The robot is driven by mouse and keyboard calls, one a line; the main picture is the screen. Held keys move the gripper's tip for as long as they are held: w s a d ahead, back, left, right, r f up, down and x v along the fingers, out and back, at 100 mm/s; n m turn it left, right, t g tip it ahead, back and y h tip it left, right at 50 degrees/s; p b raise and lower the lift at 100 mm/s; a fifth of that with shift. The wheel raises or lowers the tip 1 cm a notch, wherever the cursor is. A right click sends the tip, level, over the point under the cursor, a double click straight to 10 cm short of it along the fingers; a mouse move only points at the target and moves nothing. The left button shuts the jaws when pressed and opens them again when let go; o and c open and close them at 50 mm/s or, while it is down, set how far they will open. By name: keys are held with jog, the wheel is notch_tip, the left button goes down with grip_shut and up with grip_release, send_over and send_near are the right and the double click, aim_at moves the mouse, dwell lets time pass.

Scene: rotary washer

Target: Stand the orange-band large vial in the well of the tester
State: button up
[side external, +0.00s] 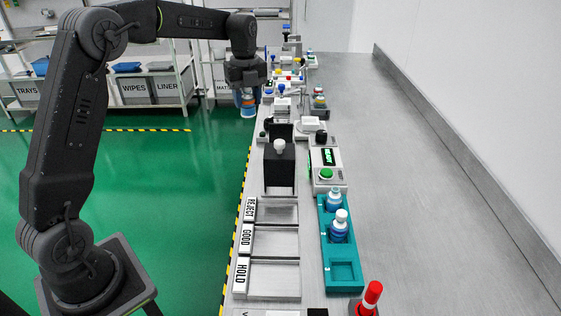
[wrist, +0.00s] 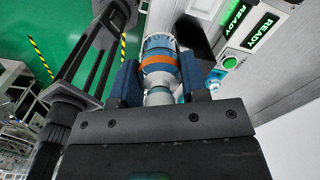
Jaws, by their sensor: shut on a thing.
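My gripper (side external: 247,92) is raised at the far left edge of the bench, pointing down. It is shut on the orange-band large vial (side external: 248,109), which hangs below it. In the wrist view the vial (wrist: 160,65) shows its orange band and blue label between the two blue finger pads of my gripper (wrist: 160,88). The tester (side external: 325,162) is a pale unit with a green lit display and a green button; its READY display (wrist: 262,28) shows in the wrist view. A dark block (side external: 279,168) with a white-topped piece stands beside it. I cannot make out the well.
A teal rack (side external: 324,262) holds two white-capped vials (side external: 339,224) and has an empty square pocket at its near end. REJECT, GOOD and HOLD trays (side external: 272,246) lie left of it, empty. A red-topped post (side external: 372,296) stands in front. The bench's right side (side external: 430,200) is clear.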

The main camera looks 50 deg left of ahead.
jog(key=a+f+m, duration=0.4)
jog(key=f+m, duration=0.1)
jog(key=w+d+f, duration=0.2)
jog(key=d, duration=0.1)
jog(key=w+d+f, duration=0.2)
jog(key=w+f, duration=0.1)
jog(key=w+d+f, duration=0.2)
jog(key=d, duration=0.1)
jog(key=shift+w+d+f, duration=0.15)
jog(key=shift+w+d, duration=0.1)
jog(key=shift+d, duration=0.05)
jog(key=shift+f, duration=1.95)
jog(key=shift+f, duration=0.1)
jog(key=o, duration=0.9)
jog(key=shift+o, duration=0.2)
